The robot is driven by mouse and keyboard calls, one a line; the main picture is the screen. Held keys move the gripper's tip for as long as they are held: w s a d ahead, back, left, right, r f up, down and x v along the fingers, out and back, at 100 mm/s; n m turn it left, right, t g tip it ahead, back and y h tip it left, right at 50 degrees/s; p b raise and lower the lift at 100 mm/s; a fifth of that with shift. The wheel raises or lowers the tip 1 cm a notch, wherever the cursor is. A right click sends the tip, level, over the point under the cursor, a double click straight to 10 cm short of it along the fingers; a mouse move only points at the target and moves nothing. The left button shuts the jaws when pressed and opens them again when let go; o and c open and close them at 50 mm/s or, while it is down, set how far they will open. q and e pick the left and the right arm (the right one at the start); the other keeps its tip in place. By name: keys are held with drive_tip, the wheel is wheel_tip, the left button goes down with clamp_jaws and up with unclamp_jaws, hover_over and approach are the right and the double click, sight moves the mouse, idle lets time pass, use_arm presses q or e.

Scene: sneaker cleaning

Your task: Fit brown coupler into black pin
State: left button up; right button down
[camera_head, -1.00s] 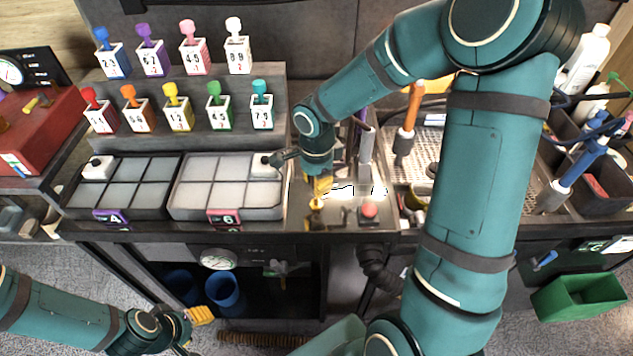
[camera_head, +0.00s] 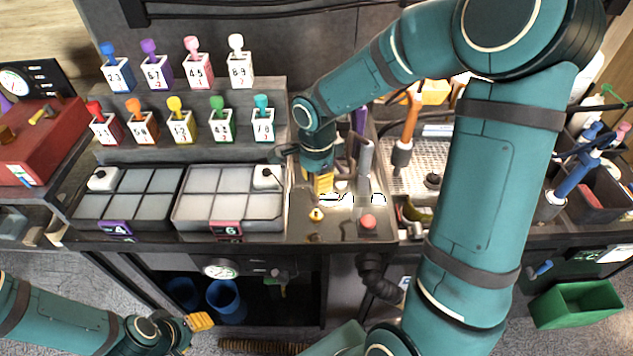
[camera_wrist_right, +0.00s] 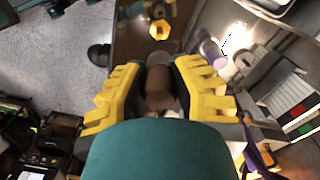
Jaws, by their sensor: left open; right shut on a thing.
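My right gripper (camera_head: 323,184) is above the steel work surface in the middle of the counter. In the right wrist view its yellow fingers (camera_wrist_right: 160,88) are shut on a brown cylinder, the brown coupler (camera_wrist_right: 158,90). The coupler is hidden in the head view. A small yellow fitting (camera_head: 316,214) stands on the steel surface in front of the right gripper, apart from it; it also shows in the wrist view (camera_wrist_right: 159,30). I cannot clearly pick out the black pin. My left gripper (camera_head: 196,326) is open and empty, low in front of the counter.
A red button (camera_head: 368,222) and a grey upright post (camera_head: 365,160) are to the right of the gripper. Sectioned trays (camera_head: 228,228) lie to its left, with numbered bottles (camera_head: 221,122) behind. A perforated tray (camera_head: 450,150) holding tools is at right.

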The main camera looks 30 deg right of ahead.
drive_tip(key=shift+r, duration=0.4)
drive_tip(key=shift+w, duration=0.1)
drive_tip(key=w+d+p, duration=0.1)
drive_tip(key=w+d, duration=0.3)
drive_tip(key=w, duration=0.3)
drive_tip(key=w+d+f+p, duration=0.1)
drive_tip(key=w+d, duration=0.4)
drive_tip(key=w, duration=0.2)
drive_tip(key=shift+w+f, duration=0.3)
drive_tip(key=shift+w, duration=0.1)
drive_tip(key=shift+d, duration=0.1)
drive_tip(key=shift+f+b, duration=1.8)
drive_tip(key=shift+f, duration=1.1)
drive_tip(key=shift+f+b, duration=1.15)
drive_tip(key=shift+f, duration=0.55)
